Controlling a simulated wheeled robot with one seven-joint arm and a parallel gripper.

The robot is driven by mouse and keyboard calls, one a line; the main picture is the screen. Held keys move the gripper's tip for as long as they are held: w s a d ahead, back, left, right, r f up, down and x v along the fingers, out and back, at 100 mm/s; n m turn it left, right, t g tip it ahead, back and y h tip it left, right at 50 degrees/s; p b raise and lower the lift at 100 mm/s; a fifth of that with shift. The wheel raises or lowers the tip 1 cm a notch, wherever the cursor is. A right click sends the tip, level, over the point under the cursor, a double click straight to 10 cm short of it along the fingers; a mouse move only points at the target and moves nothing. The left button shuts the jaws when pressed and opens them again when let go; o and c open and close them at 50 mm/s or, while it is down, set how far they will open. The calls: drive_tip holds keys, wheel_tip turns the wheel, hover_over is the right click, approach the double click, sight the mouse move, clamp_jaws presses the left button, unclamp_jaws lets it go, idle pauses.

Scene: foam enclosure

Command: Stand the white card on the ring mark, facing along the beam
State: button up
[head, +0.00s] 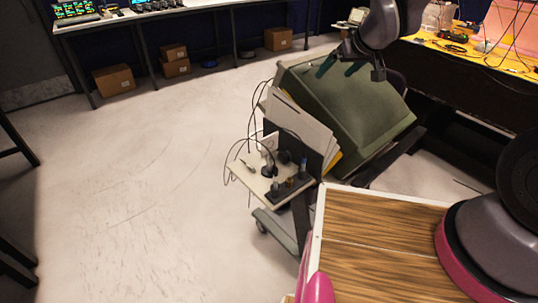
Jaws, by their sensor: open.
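My gripper (353,72) is open over the top of a large olive-green padded case, its two dark fingers spread. No object shows between the fingers. Several large white sheets (302,126) stand tilted against the left side of the green case (350,105). A smaller white upright piece (270,141) stands at the back of a small shelf in front of them. I cannot tell whether any of these is the white card. I cannot make out a ring mark or a beam.
The small white shelf (245,172) holds dark posts and cables at the cart's left. A wood-grain top (375,240) lies front right. A yellow-topped bench (470,55) is at right. Boxes (115,79) sit under a far bench. The floor at left is clear.

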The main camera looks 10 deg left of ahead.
drive_tip(key=s+a+f+n+y, duration=0.1)
drive_tip(key=s+a+f+n, duration=0.15)
drive_tip(key=a+f, duration=0.5)
drive_tip(key=n+g+y, duration=0.1)
drive_tip(key=n+y, duration=0.1)
approach(270, 138)
drive_tip(key=w+a+f, duration=0.1)
drive_tip(key=w+a, duration=0.1)
drive_tip(key=shift+n+g, duration=0.25)
drive_tip(key=shift+g, duration=0.05)
drive_tip(key=x, duration=0.4)
drive_tip(key=shift+s+f, duration=0.2)
drive_tip(key=shift+f, duration=0.25)
drive_tip(key=shift+x, duration=3.1)
drive_tip(key=shift+w+d, duration=0.15)
clamp_jaws()
